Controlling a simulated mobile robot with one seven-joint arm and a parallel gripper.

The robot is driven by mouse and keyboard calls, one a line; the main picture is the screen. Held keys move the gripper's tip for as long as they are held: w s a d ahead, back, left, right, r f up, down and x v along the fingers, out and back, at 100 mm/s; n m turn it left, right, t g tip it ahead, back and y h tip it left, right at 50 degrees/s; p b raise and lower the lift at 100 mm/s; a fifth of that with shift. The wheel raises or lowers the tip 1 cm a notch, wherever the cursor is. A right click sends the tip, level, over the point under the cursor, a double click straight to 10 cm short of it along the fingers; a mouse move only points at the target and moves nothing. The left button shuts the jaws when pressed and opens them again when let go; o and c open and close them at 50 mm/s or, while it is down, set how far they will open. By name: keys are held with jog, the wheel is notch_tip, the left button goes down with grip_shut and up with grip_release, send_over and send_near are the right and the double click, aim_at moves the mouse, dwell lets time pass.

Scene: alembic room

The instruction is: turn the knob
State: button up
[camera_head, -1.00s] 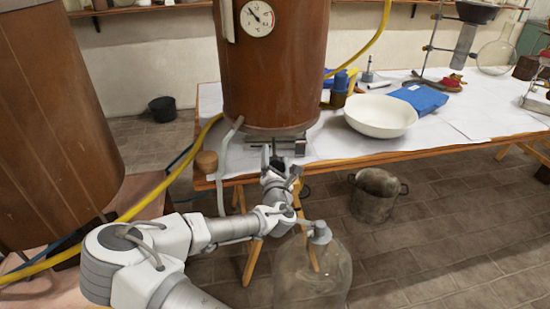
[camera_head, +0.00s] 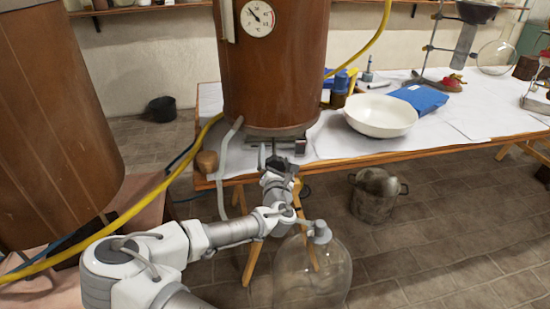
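The knob is not clearly made out. A small dark metal block (camera_head: 300,146) shows at the lower front of the copper boiler (camera_head: 275,75), beside a flat grey base under the boiler. My gripper (camera_head: 277,157) is at the table's front edge, just below and in front of that base. Its fingers point up toward the boiler. The fingers are small and dark, and I cannot tell whether they touch anything or how far apart they are. A round dial (camera_head: 257,18) is on the boiler's upper front.
A glass vessel (camera_head: 312,275) stands below my forearm at the right. A white bowl (camera_head: 381,116) and a blue box (camera_head: 418,97) are on the table (camera_head: 470,110). A cork-like block (camera_head: 207,161) sits at the table's left corner. A metal pot (camera_head: 374,195) is on the floor.

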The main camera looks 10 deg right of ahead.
jog(key=s+a+p, duration=0.3)
jog(key=s+p, duration=0.4)
jog(key=s, duration=1)
jog(key=shift+s, duration=0.1)
